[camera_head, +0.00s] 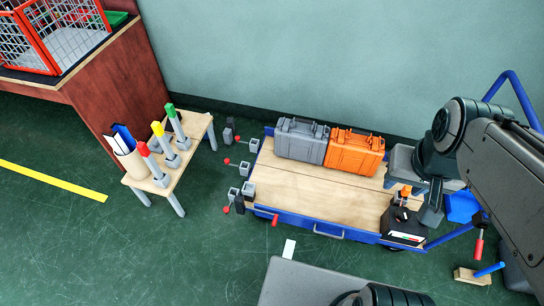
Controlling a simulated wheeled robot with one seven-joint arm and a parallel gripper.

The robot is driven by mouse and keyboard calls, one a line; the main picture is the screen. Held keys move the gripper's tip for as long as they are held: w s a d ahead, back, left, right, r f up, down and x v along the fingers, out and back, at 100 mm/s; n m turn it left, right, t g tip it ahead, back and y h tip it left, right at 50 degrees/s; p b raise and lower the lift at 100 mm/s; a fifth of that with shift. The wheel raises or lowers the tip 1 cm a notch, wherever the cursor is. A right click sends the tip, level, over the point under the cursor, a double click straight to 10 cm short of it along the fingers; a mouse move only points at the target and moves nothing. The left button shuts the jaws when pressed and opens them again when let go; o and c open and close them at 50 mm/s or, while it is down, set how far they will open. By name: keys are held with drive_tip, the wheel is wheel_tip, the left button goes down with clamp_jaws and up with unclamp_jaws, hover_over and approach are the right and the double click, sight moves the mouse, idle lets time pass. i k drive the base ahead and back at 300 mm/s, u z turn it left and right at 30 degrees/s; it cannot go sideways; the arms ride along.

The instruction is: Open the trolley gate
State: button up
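The trolley (315,190) has a wooden deck and a blue frame, with blue rails rising at its right end. At its left end are several grey brackets (248,189) with red-knobbed levers (232,162). I cannot clearly make out a gate panel, or whether one is open or shut. My arm comes in from the right. My gripper (431,214) is dark and hangs over the right end of the trolley, close to a black box (405,225) with a white-and-red label. I cannot tell whether the fingers touch anything or how far apart they are.
A grey case (300,141) and an orange case (355,152) stand along the trolley's wall side. A small wooden table (190,158) with red, yellow and green-topped posts is left of it. A red-handled tool on a wooden block (473,275) is at lower right. Floor at lower left is clear.

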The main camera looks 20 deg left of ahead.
sight(321, 227)
drive_tip(key=k, duration=0.5)
drive_tip(key=z, duration=1.65)
drive_tip(key=i, duration=1.1)
drive_tip(key=u, duration=1.8)
